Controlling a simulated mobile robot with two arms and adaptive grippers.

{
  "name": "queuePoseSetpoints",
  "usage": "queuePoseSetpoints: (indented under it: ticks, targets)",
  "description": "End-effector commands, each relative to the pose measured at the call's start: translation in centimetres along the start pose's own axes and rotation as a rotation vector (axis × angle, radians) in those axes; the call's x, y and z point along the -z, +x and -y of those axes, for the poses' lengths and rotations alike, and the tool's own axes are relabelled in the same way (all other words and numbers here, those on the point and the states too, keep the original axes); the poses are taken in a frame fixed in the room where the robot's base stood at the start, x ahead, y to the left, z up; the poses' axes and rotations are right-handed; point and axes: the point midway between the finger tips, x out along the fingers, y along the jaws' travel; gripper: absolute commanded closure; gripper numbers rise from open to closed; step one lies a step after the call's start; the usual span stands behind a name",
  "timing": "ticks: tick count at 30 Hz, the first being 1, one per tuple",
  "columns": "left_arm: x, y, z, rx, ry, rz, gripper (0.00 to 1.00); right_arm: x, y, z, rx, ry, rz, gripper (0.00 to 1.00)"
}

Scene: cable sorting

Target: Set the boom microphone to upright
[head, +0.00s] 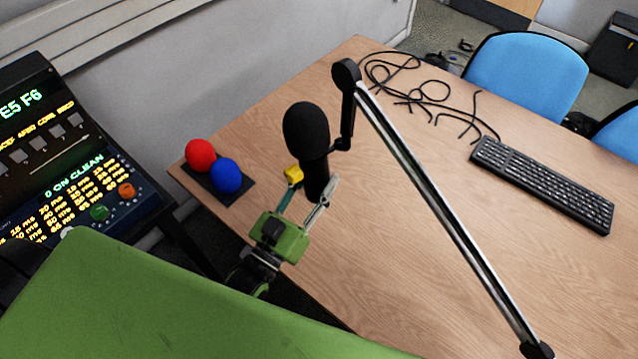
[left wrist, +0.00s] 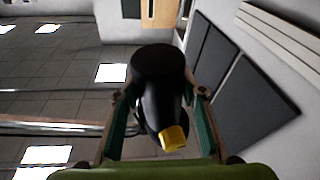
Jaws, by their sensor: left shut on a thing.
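The black boom microphone (head: 306,130) hangs from a jointed silver and black boom arm (head: 430,195) above the wooden table. Its rounded foam head points up and its body slants slightly in the head view. My left gripper (head: 309,192) is shut on the lower body of the microphone. In the left wrist view, the dark microphone body (left wrist: 158,80) sits between the two green fingers. A yellow piece (head: 293,174) shows at the microphone's side; it also shows in the left wrist view (left wrist: 173,137). My right gripper is in neither view.
A red ball (head: 200,155) and a blue ball (head: 226,175) sit on a dark base at the table's left edge. A keyboard (head: 543,184) and black cables (head: 425,92) lie on the table (head: 350,270). A lit console (head: 60,160) stands left. Blue chairs (head: 527,75) stand behind.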

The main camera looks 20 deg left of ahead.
Motion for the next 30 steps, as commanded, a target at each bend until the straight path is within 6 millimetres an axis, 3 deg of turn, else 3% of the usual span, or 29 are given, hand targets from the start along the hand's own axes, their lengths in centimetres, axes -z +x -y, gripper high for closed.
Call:
queuePoseSetpoints:
  ticks: [12, 30]
  targets:
    - [-0.12, 0.21, 0.86, -0.035, 0.133, -0.034, 1.0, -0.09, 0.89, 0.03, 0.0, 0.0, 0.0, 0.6]
    - [0.01, 0.29, 1.07, -0.044, 0.172, -0.045, 1.0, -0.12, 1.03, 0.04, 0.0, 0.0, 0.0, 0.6]
